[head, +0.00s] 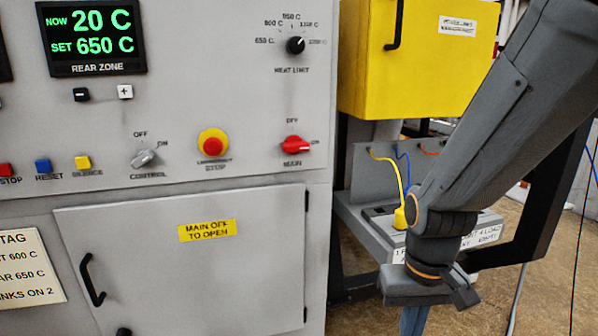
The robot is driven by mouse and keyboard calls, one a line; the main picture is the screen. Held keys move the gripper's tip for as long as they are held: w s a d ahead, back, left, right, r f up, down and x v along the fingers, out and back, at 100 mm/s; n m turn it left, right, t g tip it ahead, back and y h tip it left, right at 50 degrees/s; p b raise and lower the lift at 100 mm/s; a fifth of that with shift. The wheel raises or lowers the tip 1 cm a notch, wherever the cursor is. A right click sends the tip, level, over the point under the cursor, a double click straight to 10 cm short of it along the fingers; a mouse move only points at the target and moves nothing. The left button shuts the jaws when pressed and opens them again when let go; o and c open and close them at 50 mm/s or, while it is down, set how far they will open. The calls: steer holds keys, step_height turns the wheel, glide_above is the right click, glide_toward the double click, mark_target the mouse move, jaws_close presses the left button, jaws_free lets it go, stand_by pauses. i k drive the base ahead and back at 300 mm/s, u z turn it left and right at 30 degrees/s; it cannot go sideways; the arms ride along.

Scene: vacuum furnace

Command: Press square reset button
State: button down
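Nothing touches the blue button. My arm comes down from the upper right, and my gripper (413,322) points downward at the bottom right, far to the right of the button. Its fingertips run past the bottom edge of the picture, so its opening is hidden.
The panel also carries a grey control knob (143,158), an emergency stop (212,143) and a red main switch (295,145). Below is a grey door (190,270) with a black handle. A yellow box (415,75) and a ledge with cables stand behind my arm.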

mark_target(42, 166)
steer(key=z, duration=2.2)
steer(key=k, duration=1.4)
steer(key=u, duration=2.4)
steer(key=i, duration=0.15)
steer(key=z, duration=0.05)
